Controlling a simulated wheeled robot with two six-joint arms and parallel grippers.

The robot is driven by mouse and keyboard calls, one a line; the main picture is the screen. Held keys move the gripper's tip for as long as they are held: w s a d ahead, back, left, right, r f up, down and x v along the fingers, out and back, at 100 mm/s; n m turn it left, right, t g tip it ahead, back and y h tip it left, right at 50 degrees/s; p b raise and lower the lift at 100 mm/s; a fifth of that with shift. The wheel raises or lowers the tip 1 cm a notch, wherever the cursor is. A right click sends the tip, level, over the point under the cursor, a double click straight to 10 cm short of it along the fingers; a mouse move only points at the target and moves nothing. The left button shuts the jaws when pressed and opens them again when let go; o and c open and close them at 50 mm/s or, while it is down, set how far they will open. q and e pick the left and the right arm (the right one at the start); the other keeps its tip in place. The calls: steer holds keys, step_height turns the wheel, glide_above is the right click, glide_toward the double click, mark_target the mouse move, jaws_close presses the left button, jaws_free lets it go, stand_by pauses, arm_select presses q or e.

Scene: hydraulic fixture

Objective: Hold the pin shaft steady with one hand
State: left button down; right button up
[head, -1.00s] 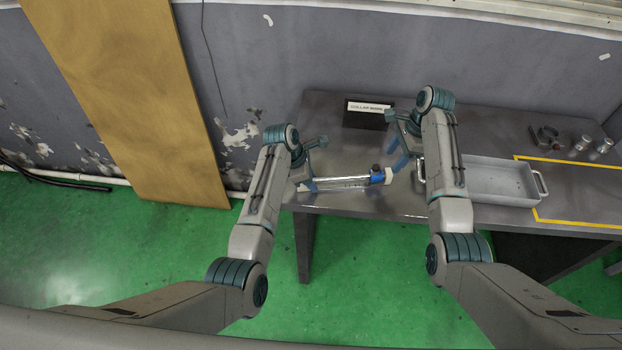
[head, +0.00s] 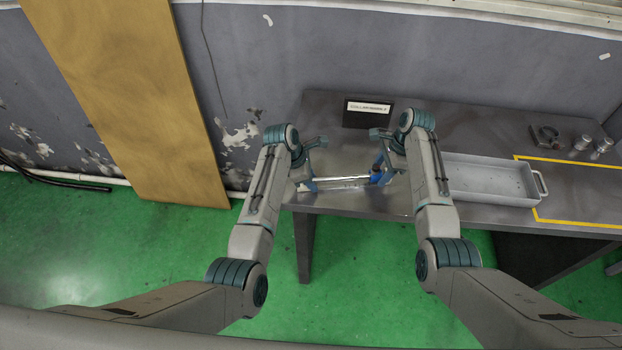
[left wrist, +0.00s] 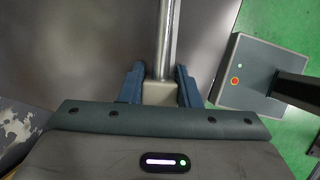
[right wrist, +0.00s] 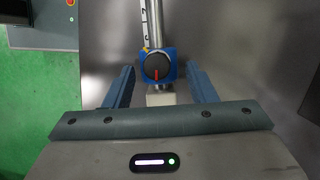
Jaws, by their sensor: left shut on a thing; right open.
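The pin shaft (head: 343,179) is a shiny silver rod lying level near the bench's front left edge; it also shows in the left wrist view (left wrist: 168,35) and the right wrist view (right wrist: 155,22). My left gripper (head: 308,184) is shut on the shaft's left end, with a pale block (left wrist: 160,93) between its fingers. A blue collar (right wrist: 169,73) with a black, red-marked knob (right wrist: 157,67) sits around the shaft's right end. My right gripper (right wrist: 154,80) is open, its fingers on either side of the shaft near the collar, with visible gaps.
A grey tray (head: 490,182) stands right of my right arm. A black sign (head: 367,113) stands behind the shaft. A dark clamp-like part (head: 545,135) and silver cylinders (head: 582,142) sit at the back right, near a yellow-taped area (head: 580,224).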

mark_target(362, 175)
steer(key=c, duration=0.8)
arm_select(q)
steer(key=shift+d, duration=0.1)
arm_select(e)
steer(key=shift+o, duration=0.2)
steer(key=shift+s+a, duration=0.2)
steer(key=shift+a, duration=1.1)
steer(key=shift+s+a, duration=0.2)
steer(key=shift+a, duration=1.1)
steer(key=shift+s+a, duration=0.15)
steer(key=shift+a, duration=0.75)
steer(key=o, duration=1)
arm_select(q)
steer(key=c, duration=1)
jaws_free()
arm_select(e)
steer(key=v, duration=1.2)
